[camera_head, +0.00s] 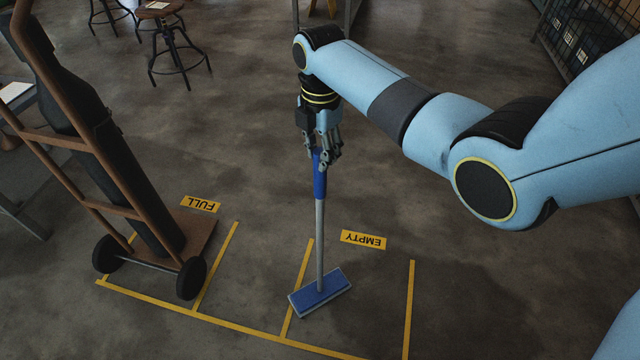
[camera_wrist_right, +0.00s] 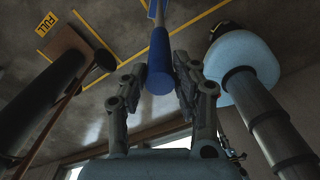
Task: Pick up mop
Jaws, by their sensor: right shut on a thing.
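The mop (camera_head: 320,230) stands nearly upright in the head view, with a blue grip at the top, a grey pole and a flat blue head (camera_head: 320,291) low over the floor by the yellow lines. I cannot tell whether the head touches the floor. My right gripper (camera_head: 322,158) is shut on the top of the blue grip. In the right wrist view the blue grip (camera_wrist_right: 160,65) lies between the two fingers of my right gripper (camera_wrist_right: 160,85). The left gripper is not in view.
A brown hand truck (camera_head: 122,212) carrying a dark cylinder (camera_head: 125,180) stands at the left. Yellow floor lines and signs "FULL" (camera_head: 200,204) and "EMPTY" (camera_head: 363,240) mark the floor. Stools (camera_head: 172,45) stand at the back left. The floor right of the mop is clear.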

